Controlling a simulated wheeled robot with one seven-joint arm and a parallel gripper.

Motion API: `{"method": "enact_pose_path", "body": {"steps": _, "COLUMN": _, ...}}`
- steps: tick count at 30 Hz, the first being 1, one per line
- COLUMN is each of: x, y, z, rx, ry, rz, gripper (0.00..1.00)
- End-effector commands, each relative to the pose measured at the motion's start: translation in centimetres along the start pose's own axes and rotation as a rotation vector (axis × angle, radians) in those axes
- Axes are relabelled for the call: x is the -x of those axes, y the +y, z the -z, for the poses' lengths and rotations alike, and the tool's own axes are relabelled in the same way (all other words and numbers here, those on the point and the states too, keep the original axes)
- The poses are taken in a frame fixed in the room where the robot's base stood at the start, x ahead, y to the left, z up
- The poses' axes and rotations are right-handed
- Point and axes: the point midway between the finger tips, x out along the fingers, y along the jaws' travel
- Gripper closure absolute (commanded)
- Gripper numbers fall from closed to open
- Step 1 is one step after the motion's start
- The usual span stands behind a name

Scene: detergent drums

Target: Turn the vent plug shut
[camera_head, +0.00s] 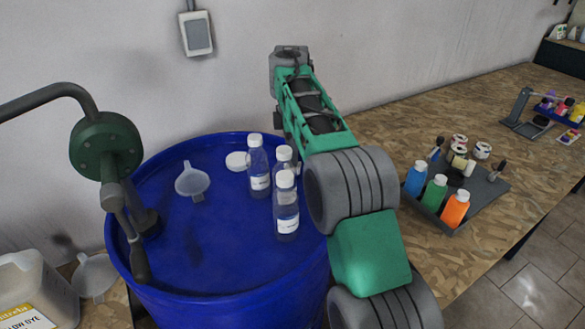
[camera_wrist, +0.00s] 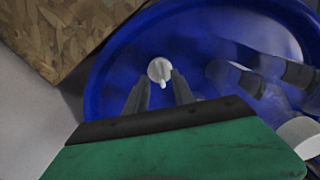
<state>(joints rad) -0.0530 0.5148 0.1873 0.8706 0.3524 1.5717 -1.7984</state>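In the wrist view a small white round plug with a short tab (camera_wrist: 159,69) sits on the blue drum's top (camera_wrist: 115,75); I take it for the vent plug. My gripper (camera_wrist: 161,78) has its two dark fingers apart, with the fingertips at the near side of the plug and its tab showing in the gap. I cannot tell whether they touch it. In the head view my arm hides the plug and fingers; the blue drum (camera_head: 210,255) is in front of me.
Several clear bottles (camera_head: 286,215) stand on the drum left of my arm, with a white funnel (camera_head: 192,181) and a white disc (camera_head: 237,161). A green hand pump (camera_head: 107,147) rises at the drum's left. A bottle tray (camera_head: 490,190) lies on the chipboard bench.

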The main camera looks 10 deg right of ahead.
Motion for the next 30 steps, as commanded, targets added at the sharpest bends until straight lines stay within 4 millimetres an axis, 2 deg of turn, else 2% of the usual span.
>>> {"method": "enact_pose_path", "body": {"steps": 1, "x": -1.26, "y": 0.03, "z": -0.04, "rx": -0.002, "ry": 0.000, "rz": -0.003, "gripper": 0.70}}
{"method": "enact_pose_path", "body": {"steps": 3, "x": -1.73, "y": 0.05, "z": -0.10, "rx": -0.002, "ry": 0.000, "rz": -0.003, "gripper": 0.70}}
{"method": "enact_pose_path", "body": {"steps": 12, "x": -1.69, "y": 0.05, "z": -0.33, "rx": -0.006, "ry": 0.000, "rz": -0.003, "gripper": 0.70}}
{"method": "enact_pose_path", "body": {"steps": 23, "x": -1.71, "y": 0.04, "z": -0.35, "rx": -0.006, "ry": 0.000, "rz": -0.003, "gripper": 0.99}}
{"method": "enact_pose_path", "body": {"steps": 30, "x": -1.71, "y": 0.04, "z": -0.35, "rx": -0.006, "ry": 0.000, "rz": -0.003, "gripper": 1.00}}
